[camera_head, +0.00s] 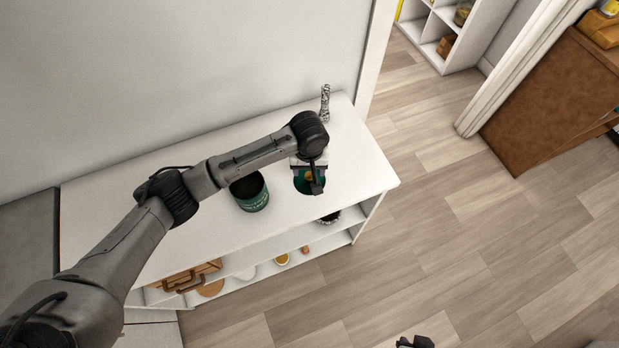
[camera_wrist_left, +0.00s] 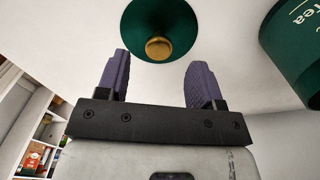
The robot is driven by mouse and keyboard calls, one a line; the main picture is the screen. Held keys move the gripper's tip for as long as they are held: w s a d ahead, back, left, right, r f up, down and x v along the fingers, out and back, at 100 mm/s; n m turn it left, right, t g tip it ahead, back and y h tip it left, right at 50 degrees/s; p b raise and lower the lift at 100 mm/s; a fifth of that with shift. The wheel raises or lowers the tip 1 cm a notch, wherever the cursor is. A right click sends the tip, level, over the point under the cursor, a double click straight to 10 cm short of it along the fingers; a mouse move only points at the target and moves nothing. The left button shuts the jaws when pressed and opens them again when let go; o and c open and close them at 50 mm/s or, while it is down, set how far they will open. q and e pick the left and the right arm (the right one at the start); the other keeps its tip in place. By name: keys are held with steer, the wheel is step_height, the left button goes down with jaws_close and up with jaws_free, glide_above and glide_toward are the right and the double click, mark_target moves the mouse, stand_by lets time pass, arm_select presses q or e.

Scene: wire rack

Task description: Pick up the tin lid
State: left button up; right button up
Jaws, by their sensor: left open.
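The tin lid (camera_head: 301,186) is a dark green disc with a gold knob, lying on the white shelf top, partly covered by my left gripper in the head view. In the left wrist view the lid (camera_wrist_left: 183,22) shows its gold knob (camera_wrist_left: 158,48) between and just past the fingertips. My left gripper (camera_wrist_left: 160,66) is open with nothing between its purple fingers. The green tea tin (camera_head: 252,199) stands upright and open to the left of the lid; it also shows in the left wrist view (camera_wrist_left: 298,50). A dark part at the bottom edge (camera_head: 415,342) seems to be my right gripper.
The white shelf unit (camera_head: 375,178) stands against a wall. A speckled slim object (camera_head: 325,103) stands at its back right corner. Lower shelves hold a wooden crate (camera_head: 185,278) and small bowls (camera_head: 282,259). Wooden floor is free to the right.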

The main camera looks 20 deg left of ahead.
mark_target(309, 175)
arm_select(q)
steer(key=shift+d+f, duration=0.1)
steer(key=shift+f, duration=2.2)
steer(key=c, duration=1)
steer(key=shift+r, duration=0.1)
